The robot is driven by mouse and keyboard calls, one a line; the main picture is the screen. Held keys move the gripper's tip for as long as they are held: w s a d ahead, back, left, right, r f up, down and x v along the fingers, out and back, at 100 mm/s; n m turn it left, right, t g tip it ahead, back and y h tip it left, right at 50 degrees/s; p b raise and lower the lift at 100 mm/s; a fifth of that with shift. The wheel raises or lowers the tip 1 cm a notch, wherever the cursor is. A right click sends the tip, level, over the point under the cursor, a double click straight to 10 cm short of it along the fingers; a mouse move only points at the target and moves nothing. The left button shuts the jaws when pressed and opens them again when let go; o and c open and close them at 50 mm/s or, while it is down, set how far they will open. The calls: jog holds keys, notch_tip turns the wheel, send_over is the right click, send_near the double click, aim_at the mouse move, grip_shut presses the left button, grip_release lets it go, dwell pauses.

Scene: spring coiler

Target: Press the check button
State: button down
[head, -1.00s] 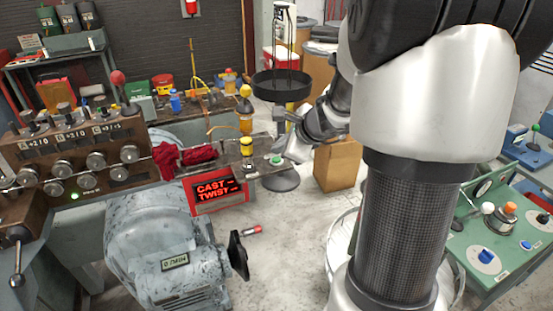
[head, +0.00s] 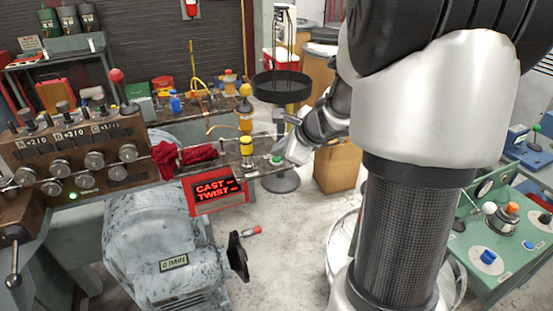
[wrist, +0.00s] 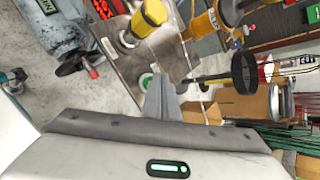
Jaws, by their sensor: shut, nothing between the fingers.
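A green button (head: 277,160) in a pale ring sits on the metal plate at the end of the bench. It also shows in the wrist view (wrist: 146,81), just left of the fingers. I can read no label on it, so I cannot tell from lettering that it is the check button. My gripper (head: 287,153) is beside the button, to its right in the head view. In the wrist view its fingers (wrist: 160,95) are shut together and empty. They appear apart from the button, though the gap in height is hard to judge.
A yellow-capped post (head: 246,147) stands left of the button. A black round tray (head: 281,87) on a stand is behind. A green panel (head: 497,270) with blue buttons is at right.

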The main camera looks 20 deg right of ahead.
jog(key=shift+f+b, duration=0.35)
jog(key=shift+b, duration=0.05)
dwell(0.6)
jog(key=shift+r+p, duration=0.65)
jog(key=shift+r, duration=0.1)
notch_tip(320, 180, up, 5)
jog(key=p, duration=0.4)
dwell(0.6)
